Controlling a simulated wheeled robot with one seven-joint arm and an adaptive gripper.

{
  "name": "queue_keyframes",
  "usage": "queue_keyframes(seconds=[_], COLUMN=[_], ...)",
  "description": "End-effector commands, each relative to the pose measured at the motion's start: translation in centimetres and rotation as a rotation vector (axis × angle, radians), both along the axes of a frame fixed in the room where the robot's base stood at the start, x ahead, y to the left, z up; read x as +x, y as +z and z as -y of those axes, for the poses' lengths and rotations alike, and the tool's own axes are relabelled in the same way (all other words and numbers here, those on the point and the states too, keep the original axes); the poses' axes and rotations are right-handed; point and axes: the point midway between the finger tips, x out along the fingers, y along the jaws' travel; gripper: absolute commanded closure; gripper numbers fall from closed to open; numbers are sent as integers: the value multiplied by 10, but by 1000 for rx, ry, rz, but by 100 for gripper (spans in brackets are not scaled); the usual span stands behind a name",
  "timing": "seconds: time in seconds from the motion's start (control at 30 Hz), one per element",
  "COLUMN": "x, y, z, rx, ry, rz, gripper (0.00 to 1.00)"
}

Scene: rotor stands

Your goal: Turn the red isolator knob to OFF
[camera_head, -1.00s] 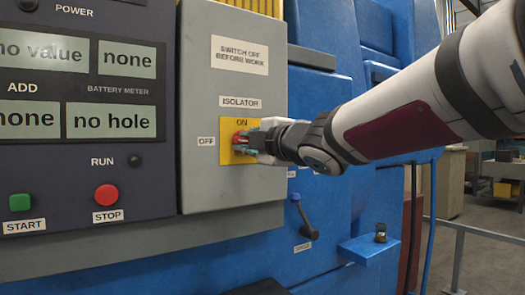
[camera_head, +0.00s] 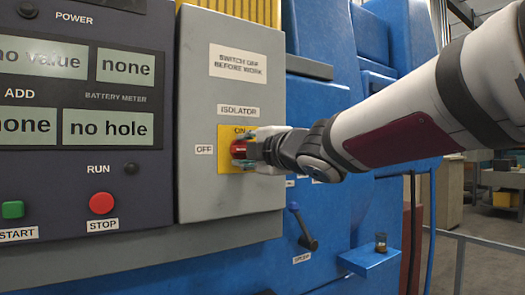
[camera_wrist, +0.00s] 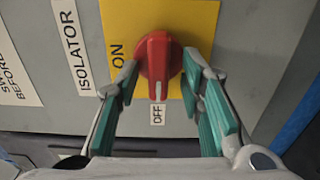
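The red isolator knob (camera_head: 238,149) sits on a yellow plate (camera_head: 226,134) on the grey panel. In the wrist view, the knob (camera_wrist: 158,62) has its white mark pointing to the OFF label (camera_wrist: 157,115). The ON marking (camera_wrist: 117,55) is off to the side, a quarter turn away. My gripper (camera_head: 245,147) reaches in from the right. In the wrist view, the teal-padded fingers of my gripper (camera_wrist: 161,70) stand apart on either side of the knob, and its handle shows clear of both pads. The fingers partly cover the yellow plate.
The grey isolator box (camera_head: 230,195) stands beside a dark display panel with a red STOP button (camera_head: 102,203) and a green START button (camera_head: 12,210). Below right are a small crank handle (camera_head: 303,226) and a blue shelf (camera_head: 368,262) bearing a small jar.

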Motion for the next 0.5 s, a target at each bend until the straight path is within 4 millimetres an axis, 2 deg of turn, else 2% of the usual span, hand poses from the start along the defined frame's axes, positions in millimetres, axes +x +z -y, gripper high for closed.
queue_keyframes(seconds=[0.27,0.37,0.5], x=[-3,-12,-33], y=[1,2,2], z=[2,8,23], rx=[1,1,1], ry=[-1,-2,-3], rz=[2,3,4], gripper=[65,65,65])
